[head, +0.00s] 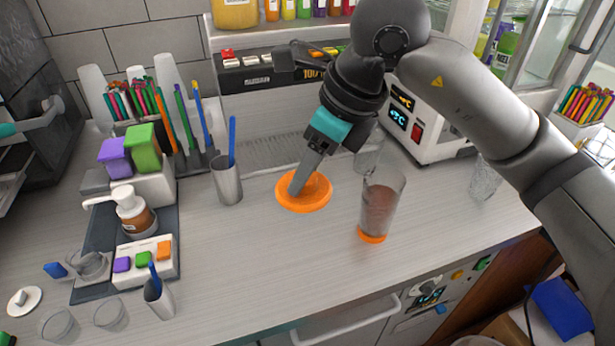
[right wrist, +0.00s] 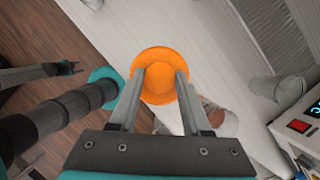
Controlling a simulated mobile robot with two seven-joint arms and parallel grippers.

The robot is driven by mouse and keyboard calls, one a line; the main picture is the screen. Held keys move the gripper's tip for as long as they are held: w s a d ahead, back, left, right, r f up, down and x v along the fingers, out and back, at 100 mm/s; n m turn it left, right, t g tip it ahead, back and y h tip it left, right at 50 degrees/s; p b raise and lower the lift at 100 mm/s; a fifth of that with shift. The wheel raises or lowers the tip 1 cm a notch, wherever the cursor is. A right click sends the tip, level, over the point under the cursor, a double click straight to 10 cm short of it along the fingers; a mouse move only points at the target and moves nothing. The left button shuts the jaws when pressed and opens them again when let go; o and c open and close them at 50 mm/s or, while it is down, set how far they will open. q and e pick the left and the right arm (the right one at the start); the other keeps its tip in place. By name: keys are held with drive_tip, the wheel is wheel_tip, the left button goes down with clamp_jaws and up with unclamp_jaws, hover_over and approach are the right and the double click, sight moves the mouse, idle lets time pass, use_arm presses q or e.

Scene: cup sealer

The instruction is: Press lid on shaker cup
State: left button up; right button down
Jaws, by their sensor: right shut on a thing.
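The orange lid (head: 318,199) is a round disc with a raised middle, at or just above the counter left of the shaker cup. My right gripper (head: 302,184) points down and is shut on its raised middle. In the right wrist view the lid (right wrist: 160,60) shows between and beyond the fingertips (right wrist: 160,75). The shaker cup (head: 380,205) stands upright on the counter. It is clear, with brown contents and an orange base, and its top is open. Lid and cup are apart.
A metal cup with a blue stick (head: 227,180) stands left of the lid. A white machine with displays (head: 430,120) stands behind the shaker cup. Clear glasses (head: 484,178) stand on the right. A dispenser bottle (head: 133,212) is on the left. The counter front (head: 270,270) is bare.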

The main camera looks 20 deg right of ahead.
drive_tip(key=shift+f, duration=0.1)
drive_tip(key=shift+f+n, duration=0.25)
drive_tip(key=shift+n, duration=0.15)
drive_tip(key=s+d+f+n+g+h+b, duration=0.1)
drive_tip(key=f+n, duration=0.5)
drive_tip(key=n, duration=0.7)
drive_tip(key=s+d+f+n+g+h+b, duration=0.2)
drive_tip(key=s+f+n+g+b, duration=0.2)
drive_tip(key=n, duration=0.8)
wheel_tip(320, 180, down, 4)
drive_tip(key=g+b, duration=0.2)
drive_tip(key=shift+d+r+n+g, duration=0.2)
drive_tip(key=shift+d+n+g, duration=0.1)
drive_tip(key=shift+d+n, duration=0.1)
drive_tip(key=shift+s, duration=0.15)
